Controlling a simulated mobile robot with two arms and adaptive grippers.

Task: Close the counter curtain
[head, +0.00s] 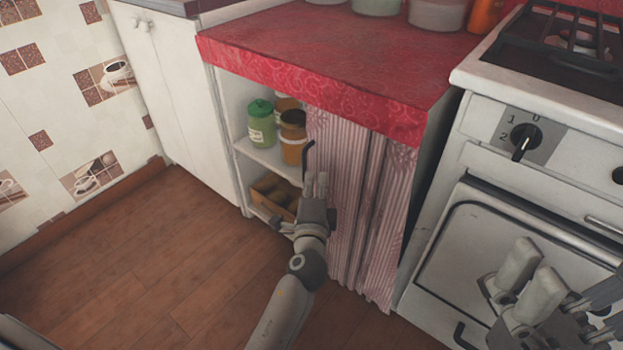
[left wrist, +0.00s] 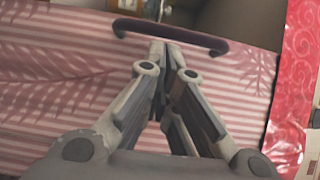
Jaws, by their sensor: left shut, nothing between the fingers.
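The pink striped curtain (head: 362,205) hangs under the red-covered counter and covers the right part of its front. The left part is open to shelves. A dark curved handle (head: 308,158) is at the curtain's left edge; it also shows in the left wrist view (left wrist: 170,34). My left gripper (head: 316,183) is shut and empty, its fingertips at the handle. In the left wrist view the tips overlap the handle bar; I cannot tell whether they touch it. My right gripper (head: 534,268) is in front of the stove, away from the curtain; its finger gap is unclear.
The open shelves hold a green jar (head: 262,128), an orange jar with a dark lid (head: 292,138) and a wooden crate (head: 272,192). A white cabinet (head: 170,85) stands left, a white stove (head: 500,215) right. The wooden floor (head: 150,260) in front is clear.

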